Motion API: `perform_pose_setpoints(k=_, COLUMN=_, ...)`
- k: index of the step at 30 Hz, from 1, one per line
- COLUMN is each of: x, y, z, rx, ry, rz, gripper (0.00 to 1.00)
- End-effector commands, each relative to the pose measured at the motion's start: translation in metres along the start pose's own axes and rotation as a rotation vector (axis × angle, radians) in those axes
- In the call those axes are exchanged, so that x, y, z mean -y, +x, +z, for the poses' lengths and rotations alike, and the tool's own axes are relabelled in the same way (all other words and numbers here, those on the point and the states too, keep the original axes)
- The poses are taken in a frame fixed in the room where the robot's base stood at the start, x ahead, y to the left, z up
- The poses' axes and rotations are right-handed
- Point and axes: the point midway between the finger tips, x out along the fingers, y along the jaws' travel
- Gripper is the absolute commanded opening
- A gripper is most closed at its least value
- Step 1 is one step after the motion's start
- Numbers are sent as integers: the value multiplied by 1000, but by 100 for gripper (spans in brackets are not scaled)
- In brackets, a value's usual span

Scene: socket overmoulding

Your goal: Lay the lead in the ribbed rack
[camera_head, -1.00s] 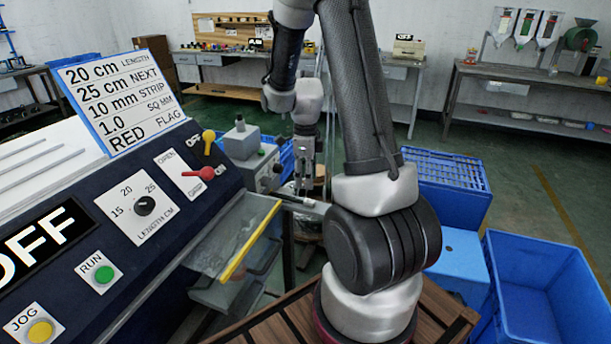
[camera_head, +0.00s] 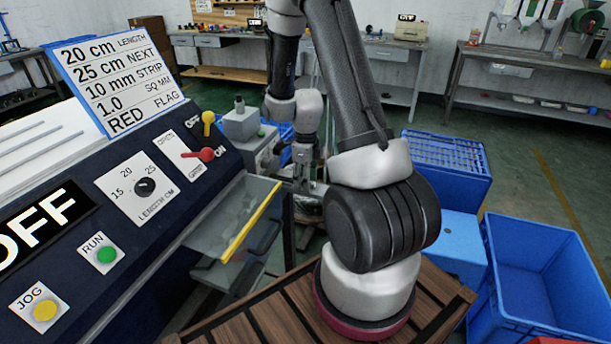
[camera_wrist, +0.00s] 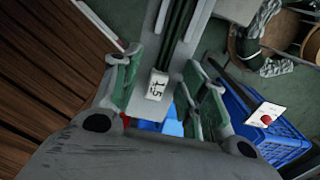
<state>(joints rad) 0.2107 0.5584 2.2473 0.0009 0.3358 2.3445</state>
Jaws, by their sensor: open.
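My gripper (camera_wrist: 160,72) is open in the wrist view, its two green-padded fingers apart. It also shows small at the end of my arm in the head view (camera_head: 303,170). Beyond and between the fingers runs a grey piece with dark lengthwise grooves (camera_wrist: 182,30) and a white tag reading 1.5 (camera_wrist: 157,86); I cannot tell for sure whether it is the ribbed rack. I cannot make out a lead, in the fingers or elsewhere. A small red patch shows beside the left finger, too hidden to name.
A control panel (camera_head: 215,185) with a tilted tray (camera_head: 232,225) stands left of my arm. Blue crates (camera_head: 535,270) stand on the right, and a blue crate (camera_wrist: 265,125) shows in the wrist view. Spools (camera_wrist: 290,30) lie at that view's top right. Green floor is open behind.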

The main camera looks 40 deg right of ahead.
Motion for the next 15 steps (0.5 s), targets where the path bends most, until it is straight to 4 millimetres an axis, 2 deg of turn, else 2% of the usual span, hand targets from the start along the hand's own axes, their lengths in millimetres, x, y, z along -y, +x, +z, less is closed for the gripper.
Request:
perform_pose_setpoints(k=2, x=0, y=0, z=0, rx=0, ry=0, rz=0, gripper=41)
perform_pose_setpoints(k=6, x=0, y=0, z=0, rx=0, ry=0, rz=0, gripper=16)
perform_pose_setpoints(k=9, x=0, y=0, z=0, rx=0, ry=0, rz=0, gripper=0)
perform_pose_setpoints(k=15, x=0, y=0, z=-2, rx=0, ry=0, rz=0, gripper=0)
